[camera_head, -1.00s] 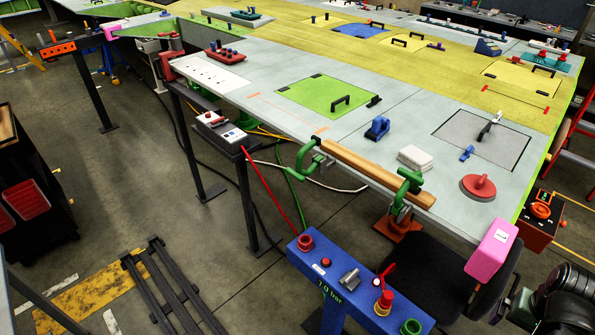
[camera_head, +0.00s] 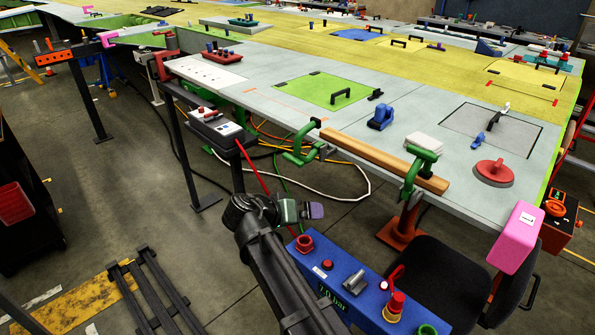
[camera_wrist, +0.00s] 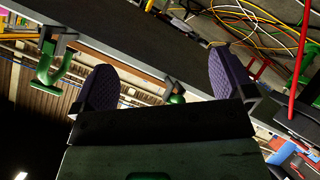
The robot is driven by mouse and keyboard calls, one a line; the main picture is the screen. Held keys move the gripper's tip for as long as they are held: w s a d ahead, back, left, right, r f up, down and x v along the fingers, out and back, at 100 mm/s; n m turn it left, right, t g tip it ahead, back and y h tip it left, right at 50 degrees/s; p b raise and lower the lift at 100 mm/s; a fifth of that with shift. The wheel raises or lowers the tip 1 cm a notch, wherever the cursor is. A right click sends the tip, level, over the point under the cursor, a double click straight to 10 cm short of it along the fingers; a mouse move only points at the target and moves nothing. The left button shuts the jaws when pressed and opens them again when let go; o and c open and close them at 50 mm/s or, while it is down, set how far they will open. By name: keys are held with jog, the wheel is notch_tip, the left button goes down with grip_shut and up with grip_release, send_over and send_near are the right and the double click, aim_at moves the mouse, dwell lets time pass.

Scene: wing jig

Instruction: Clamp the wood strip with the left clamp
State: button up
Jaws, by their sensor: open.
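The tan wood strip (camera_head: 380,160) lies along the near table edge. The green left clamp (camera_head: 301,146) is at the strip's left end, its body hanging out past the edge; I cannot tell whether it presses on the strip. A second green clamp (camera_head: 420,165) sits across the strip near its right end. My gripper (camera_head: 314,210) is below and in front of the left clamp, apart from it. In the wrist view my gripper (camera_wrist: 160,84) has its two purple fingers spread wide with nothing held. A green clamp (camera_wrist: 48,70) shows at left there, and another green part (camera_wrist: 177,98) is partly hidden.
A blue pedestal (camera_head: 355,285) with red knobs stands just right of my arm. A control box (camera_head: 215,125) on a stand is to the left. Cables (camera_head: 335,195) hang below the table. A black chair (camera_head: 435,280) and pink block (camera_head: 517,235) are at right.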

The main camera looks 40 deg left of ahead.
jog(key=s+a+r+m+t, duration=0.1)
jog(key=s+a+r+t, duration=0.15)
jog(key=a, duration=0.55)
jog(key=m+t+y, duration=0.1)
jog(key=m+t, duration=0.3)
jog(key=m, duration=0.2)
send_near(290, 159)
jog(key=w, duration=0.5)
jog(key=w+d, duration=0.1)
jog(key=w, duration=0.6)
jog(key=shift+w+d+f, duration=0.1)
jog(key=shift+w+d, duration=0.1)
jog(key=shift+w, duration=0.1)
jog(key=shift+c, duration=0.2)
jog(key=c, duration=1.2)
jog(key=shift+d, duration=0.1)
